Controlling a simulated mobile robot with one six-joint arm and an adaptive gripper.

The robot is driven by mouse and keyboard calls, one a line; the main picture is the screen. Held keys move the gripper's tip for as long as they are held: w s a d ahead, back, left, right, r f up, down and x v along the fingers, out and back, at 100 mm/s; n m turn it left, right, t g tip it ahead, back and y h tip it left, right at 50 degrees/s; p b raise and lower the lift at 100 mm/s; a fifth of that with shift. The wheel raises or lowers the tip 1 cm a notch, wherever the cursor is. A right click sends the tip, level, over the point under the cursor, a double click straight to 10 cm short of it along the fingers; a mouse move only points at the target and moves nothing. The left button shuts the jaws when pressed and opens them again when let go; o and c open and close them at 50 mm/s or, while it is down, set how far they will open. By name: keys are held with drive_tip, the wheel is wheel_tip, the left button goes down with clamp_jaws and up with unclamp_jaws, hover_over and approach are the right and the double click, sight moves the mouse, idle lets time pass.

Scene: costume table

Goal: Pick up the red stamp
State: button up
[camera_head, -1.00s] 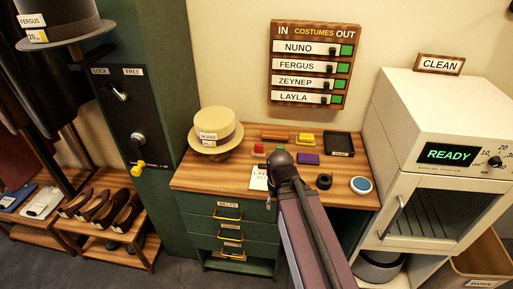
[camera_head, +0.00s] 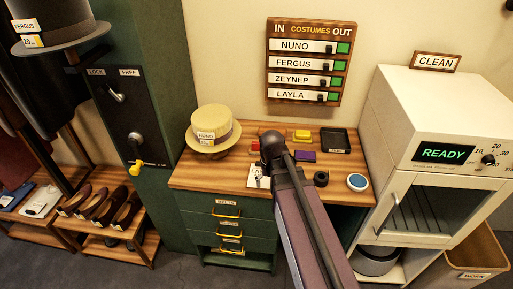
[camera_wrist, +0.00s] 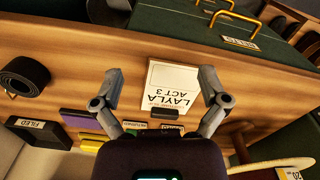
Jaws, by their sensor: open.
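The red stamp appears as a small red block (camera_head: 255,143) on the wooden desk, between the straw hat and my arm in the head view. My arm partly blocks the space beside it. In the wrist view I cannot make it out for sure; small labelled items (camera_wrist: 146,124) sit low between the fingers, partly hidden by my gripper's body. My gripper (camera_wrist: 160,76) is open and empty, its fingers spread on either side of a white card reading LAYLA ACT 3 (camera_wrist: 170,88). In the head view the fingers are mostly hidden by my arm.
On the desk (camera_head: 200,178) are a straw hat (camera_head: 213,127), a yellow block (camera_head: 302,135), a purple block (camera_head: 305,156), a black tray (camera_head: 335,141), a black roll (camera_head: 321,179) and a round blue-topped item (camera_head: 357,182). A white cabinet (camera_head: 440,120) stands to the right.

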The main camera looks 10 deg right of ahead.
sight(256, 142)
drive_tip(key=w+r+m+p, duration=0.1)
drive_tip(key=w+r+p, duration=0.4)
drive_tip(key=w, duration=0.7)
drive_tip(key=w+r+m+p, duration=0.2)
drive_tip(key=w+r+p, duration=0.3)
drive_tip(key=w, duration=0.7)
drive_tip(key=shift+r, duration=0.75)
drive_tip(key=shift+f, duration=0.15)
wheel_tip(256, 142, down, 8)
drive_tip(key=b, duration=0.8)
drive_tip(key=shift+f, duration=0.2)
drive_tip(key=shift+f+b, duration=0.15)
drive_tip(key=shift+b, duration=0.2)
wheel_tip(256, 142, down, 5)
drive_tip(key=b, duration=0.5)
drive_tip(key=shift+s+a, duration=0.1)
drive_tip(key=c, duration=1.3)
